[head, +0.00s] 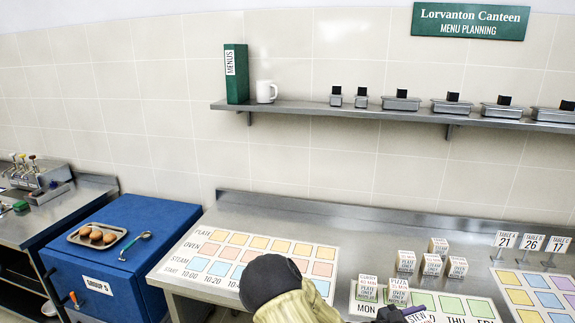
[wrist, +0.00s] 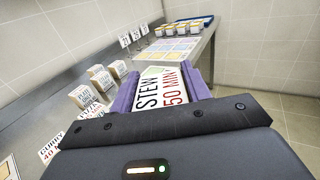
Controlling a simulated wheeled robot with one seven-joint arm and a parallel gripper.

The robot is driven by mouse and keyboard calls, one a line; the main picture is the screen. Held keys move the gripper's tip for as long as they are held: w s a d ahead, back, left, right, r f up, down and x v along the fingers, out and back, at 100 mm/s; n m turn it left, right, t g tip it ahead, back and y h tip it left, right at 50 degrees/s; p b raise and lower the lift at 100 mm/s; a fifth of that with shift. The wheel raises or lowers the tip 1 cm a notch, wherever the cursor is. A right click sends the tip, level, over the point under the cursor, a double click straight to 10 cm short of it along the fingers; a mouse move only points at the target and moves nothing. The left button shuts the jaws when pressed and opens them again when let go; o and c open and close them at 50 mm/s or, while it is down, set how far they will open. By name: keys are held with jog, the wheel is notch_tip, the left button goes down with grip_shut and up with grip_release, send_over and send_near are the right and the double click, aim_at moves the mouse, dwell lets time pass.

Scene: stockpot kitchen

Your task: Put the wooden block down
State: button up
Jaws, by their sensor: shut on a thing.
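The wooden block (wrist: 163,90) lettered STEW 50 MIN is between the purple fingers of my gripper (wrist: 165,92) in the wrist view. Its lettered face is towards the camera. In the head view only part of the STEW block (head: 419,317) shows at the bottom edge, beside my gripper (head: 404,312). The block is over the front of the day board (head: 452,306), which has green squares and MON, THU and FRI labels. My arm hides part of this board. I cannot tell whether the block touches it.
A CURRY block (head: 367,287) and a PIZZA block (head: 398,290) stand on the board, close left of my gripper. Several more blocks (head: 431,264) stand behind. Numbered table signs (head: 530,243) and a coloured chart (head: 541,294) are at right. A time chart (head: 212,268) is left.

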jog(key=w+a+f+n+t+y, duration=0.2)
jog(key=a+f+n+t+y, duration=0.4)
jog(key=a+f+n+y, duration=0.1)
jog(key=w+a+f+n+t+y, duration=0.2)
jog(key=a+f+n+t+y, duration=0.5)
jog(key=a+f+n+y, duration=0.1)
jog(key=a+f+y, duration=0.1)
jog(key=a+y, duration=0.1)
jog(key=a, duration=0.1)
jog(key=shift+w+a, duration=0.35)
jog(key=shift+a, duration=0.05)
jog(key=s+f, duration=0.4)
jog(key=f, duration=0.1)
jog(key=shift+s+f, duration=0.15)
jog(key=shift+s, duration=0.05)
